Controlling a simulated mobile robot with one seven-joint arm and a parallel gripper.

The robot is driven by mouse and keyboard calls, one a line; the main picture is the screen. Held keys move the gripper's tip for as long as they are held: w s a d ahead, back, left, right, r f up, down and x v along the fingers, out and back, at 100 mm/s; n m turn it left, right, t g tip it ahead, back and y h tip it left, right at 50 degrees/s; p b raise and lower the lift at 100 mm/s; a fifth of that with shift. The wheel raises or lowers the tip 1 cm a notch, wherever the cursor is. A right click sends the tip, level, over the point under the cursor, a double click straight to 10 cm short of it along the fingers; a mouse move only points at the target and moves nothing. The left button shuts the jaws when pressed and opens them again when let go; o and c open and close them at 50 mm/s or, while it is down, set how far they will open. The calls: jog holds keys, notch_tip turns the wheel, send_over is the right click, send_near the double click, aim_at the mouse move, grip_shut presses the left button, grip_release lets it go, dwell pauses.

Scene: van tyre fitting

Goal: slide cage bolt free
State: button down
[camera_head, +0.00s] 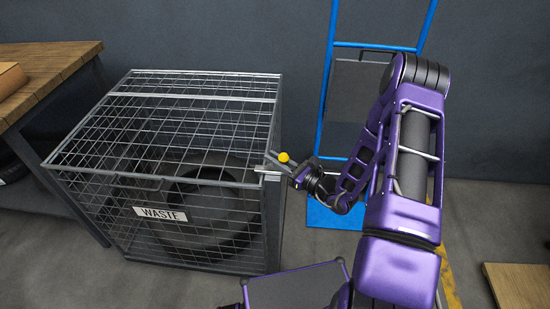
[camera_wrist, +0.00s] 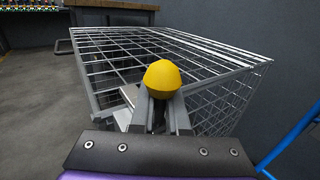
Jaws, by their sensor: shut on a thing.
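A grey wire cage (camera_head: 165,90) labelled WASTE (camera_head: 160,214) stands on the floor, and it also shows in the wrist view (camera_wrist: 190,55). The cage bolt has a yellow knob (camera_head: 284,157) at the cage's front right top corner. In the wrist view the yellow knob (camera_wrist: 162,78) sits between the fingertips of my gripper (camera_wrist: 160,105). My gripper (camera_head: 285,166) is shut on the knob. The bolt's rod and its seat are mostly hidden by the fingers and knob. A tyre (camera_head: 200,200) lies inside the cage behind the mesh.
A wooden workbench (camera_head: 45,72) stands left of the cage. A blue hand truck (camera_head: 330,75) stands behind my arm against the dark wall. A wooden board (camera_head: 518,285) lies on the floor at the lower right. Open floor (camera_wrist: 35,105) shows left of the cage in the wrist view.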

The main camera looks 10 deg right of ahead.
jog(key=shift+w+r, duration=0.15)
jog(key=shift+r, duration=0.15)
jog(key=d, duration=0.1)
jog(key=s+d, duration=0.1)
jog(key=d, duration=0.2)
jog(key=shift+s+d, duration=0.25)
jog(key=shift+d, duration=0.1)
jog(key=c, duration=0.9)
grip_release()
jog(key=shift+d, duration=0.1)
jog(key=shift+s, duration=0.1)
jog(key=shift+s+f, duration=0.1)
jog(key=v, duration=1.7)
jog(key=shift+d, duration=0.15)
